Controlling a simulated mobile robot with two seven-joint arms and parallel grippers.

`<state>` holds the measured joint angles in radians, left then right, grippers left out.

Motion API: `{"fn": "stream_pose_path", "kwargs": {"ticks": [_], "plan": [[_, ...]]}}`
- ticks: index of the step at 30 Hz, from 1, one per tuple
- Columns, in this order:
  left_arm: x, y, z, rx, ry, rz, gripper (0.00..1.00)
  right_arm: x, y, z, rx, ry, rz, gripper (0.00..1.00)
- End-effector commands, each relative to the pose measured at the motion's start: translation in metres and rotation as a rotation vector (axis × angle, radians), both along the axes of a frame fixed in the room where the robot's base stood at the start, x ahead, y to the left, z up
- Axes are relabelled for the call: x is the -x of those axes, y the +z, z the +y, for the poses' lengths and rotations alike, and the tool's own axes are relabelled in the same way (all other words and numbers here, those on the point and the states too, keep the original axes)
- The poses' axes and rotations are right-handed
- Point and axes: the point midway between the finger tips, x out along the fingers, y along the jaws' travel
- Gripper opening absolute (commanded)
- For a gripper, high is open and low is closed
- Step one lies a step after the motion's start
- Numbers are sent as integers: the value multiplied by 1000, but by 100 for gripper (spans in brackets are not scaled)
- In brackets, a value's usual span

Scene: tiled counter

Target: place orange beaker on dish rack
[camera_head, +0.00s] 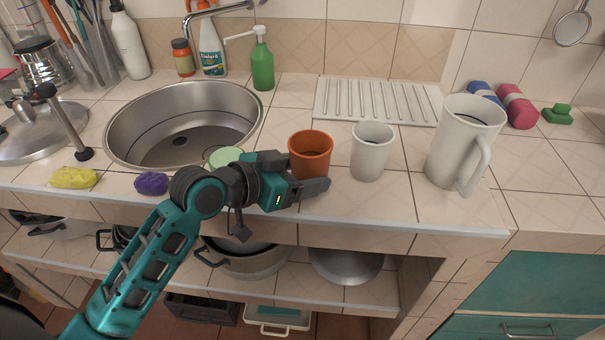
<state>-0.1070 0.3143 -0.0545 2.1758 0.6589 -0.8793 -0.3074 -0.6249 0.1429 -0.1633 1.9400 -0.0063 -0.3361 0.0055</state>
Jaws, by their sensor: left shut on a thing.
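The orange beaker (311,146) stands upright near the front of the tiled counter, right of the sink. My left gripper (307,181) reaches in from the left and is shut on the beaker's lower part, which the gripper partly hides. Whether the beaker's base touches the counter cannot be told. The dish rack (320,103) is a white ribbed board lying flat behind the beaker and to the right, with nothing on it. My right gripper is not in view.
A white beaker (371,152) stands close right of the orange one, with a large white jug (463,144) farther right. The round metal sink (122,128) is at left. A green pump bottle (262,66) stands behind. A purple sponge (151,183) lies near the front edge.

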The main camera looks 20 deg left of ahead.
Motion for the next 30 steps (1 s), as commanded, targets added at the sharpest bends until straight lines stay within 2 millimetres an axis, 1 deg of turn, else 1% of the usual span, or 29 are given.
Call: {"fn": "stream_pose_path", "kwargs": {"ticks": [6,10,11,18,25,28,30], "plan": [[0,1,0,1,0,-3,24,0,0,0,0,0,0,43],[0,-3,0,1,0,-3,24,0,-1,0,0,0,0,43],[0,-2,0,1,0,-3,72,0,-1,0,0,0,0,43],[0,-2,0,1,0,-3,95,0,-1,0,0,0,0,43],[0,-1,0,1,0,-3,95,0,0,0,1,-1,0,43],[0,4,0,1,0,-3,95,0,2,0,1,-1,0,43],[7,5,4,-1,0,-2,95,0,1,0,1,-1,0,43]]}}
